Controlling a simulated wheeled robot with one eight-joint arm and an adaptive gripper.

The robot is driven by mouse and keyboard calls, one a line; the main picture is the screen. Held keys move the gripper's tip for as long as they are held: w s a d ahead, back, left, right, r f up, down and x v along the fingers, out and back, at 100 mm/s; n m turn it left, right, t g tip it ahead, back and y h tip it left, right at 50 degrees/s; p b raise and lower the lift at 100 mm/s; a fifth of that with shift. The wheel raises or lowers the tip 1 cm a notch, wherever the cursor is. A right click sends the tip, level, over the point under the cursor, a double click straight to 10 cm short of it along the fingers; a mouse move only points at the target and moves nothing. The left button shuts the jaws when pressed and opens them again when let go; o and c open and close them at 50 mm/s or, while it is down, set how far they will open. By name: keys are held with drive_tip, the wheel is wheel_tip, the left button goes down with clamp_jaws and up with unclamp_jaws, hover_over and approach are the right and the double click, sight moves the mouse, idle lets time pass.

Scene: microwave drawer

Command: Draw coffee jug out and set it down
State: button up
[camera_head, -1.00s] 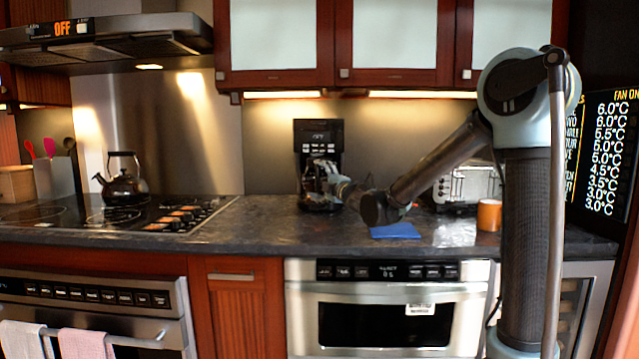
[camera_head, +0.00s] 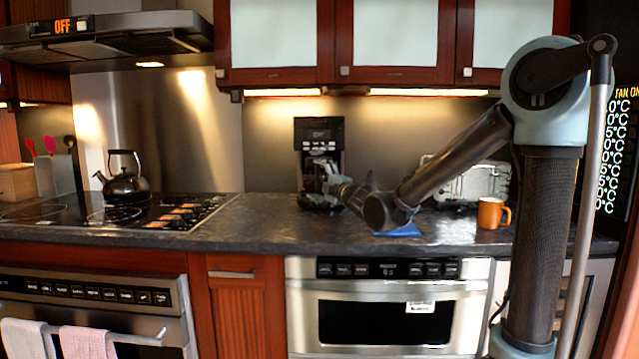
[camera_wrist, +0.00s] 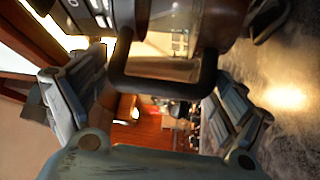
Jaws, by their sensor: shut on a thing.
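The black coffee machine (camera_head: 318,132) stands at the back of the dark counter. The coffee jug (camera_wrist: 180,25) fills the top of the wrist view, with clear glass and a black U-shaped handle (camera_wrist: 165,86). My gripper (camera_wrist: 158,72) is shut on the jug by this handle, with a finger on either side. In the head view my gripper (camera_head: 332,182) is at the front of the machine and hides most of the jug. I cannot tell there whether the jug is clear of the machine.
A blue cloth or mat (camera_head: 405,231) lies under my forearm. An orange mug (camera_head: 490,213) and a metal toaster (camera_head: 470,183) stand to the right. The counter (camera_head: 265,222) is clear left of the machine, up to the cooktop with a kettle (camera_head: 123,183).

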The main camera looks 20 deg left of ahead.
drive_tip(key=s+d, duration=0.2)
drive_tip(key=s, duration=0.7)
drive_tip(key=shift+d, duration=0.15)
idle(1.0)
drive_tip(key=shift+w+r, duration=0.1)
